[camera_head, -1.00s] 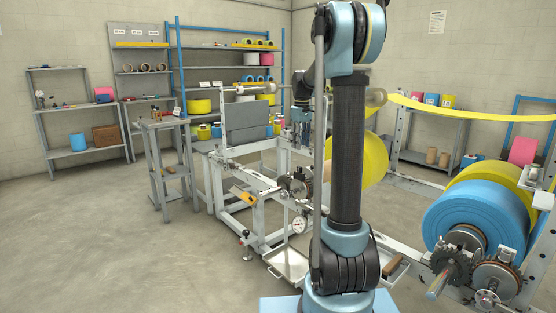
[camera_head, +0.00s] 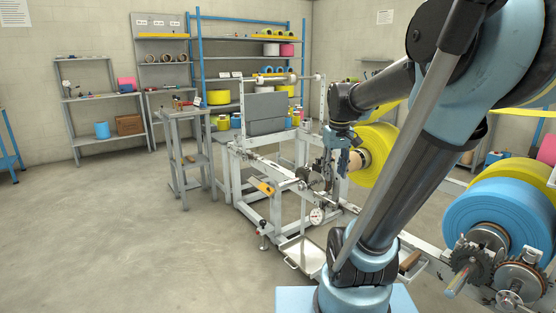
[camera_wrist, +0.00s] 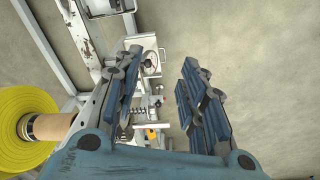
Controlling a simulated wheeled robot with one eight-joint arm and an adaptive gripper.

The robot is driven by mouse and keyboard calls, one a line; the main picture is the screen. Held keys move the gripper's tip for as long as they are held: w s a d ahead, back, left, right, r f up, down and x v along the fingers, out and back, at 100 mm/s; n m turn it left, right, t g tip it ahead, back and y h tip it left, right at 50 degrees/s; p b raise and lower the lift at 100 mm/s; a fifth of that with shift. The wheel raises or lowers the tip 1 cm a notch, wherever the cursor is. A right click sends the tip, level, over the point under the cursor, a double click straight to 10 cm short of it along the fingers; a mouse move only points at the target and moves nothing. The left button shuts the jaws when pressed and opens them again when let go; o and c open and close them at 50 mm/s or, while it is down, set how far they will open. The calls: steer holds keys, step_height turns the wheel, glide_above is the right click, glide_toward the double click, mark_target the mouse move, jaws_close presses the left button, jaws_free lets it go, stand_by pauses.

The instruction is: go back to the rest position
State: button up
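My gripper (camera_wrist: 161,88) shows in the wrist view with its two blue-padded fingers apart and nothing between them. It points over parts of the white machine frame and the concrete floor. In the head view my gripper (camera_head: 341,160) hangs at the end of my bent arm, close in the picture to the yellow roll (camera_head: 377,157) on the machine. The fingers are small and partly dark there. My upper arm covers part of the machine on the right.
A white machine frame (camera_head: 243,187) with a grey panel (camera_head: 267,113) stands in the middle. A large blue roll (camera_head: 497,217) and gears are at the right. A grey stand (camera_head: 187,152) and shelves (camera_head: 243,58) are behind. The floor (camera_head: 130,230) at the left is clear.

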steer(key=s+f+m, duration=0.2)
steer(key=s+f, duration=1.1)
steer(key=s, duration=0.1)
steer(key=shift+s+m+t, duration=0.35)
steer(key=shift+m+t, duration=0.05)
steer(key=shift+f, duration=0.1)
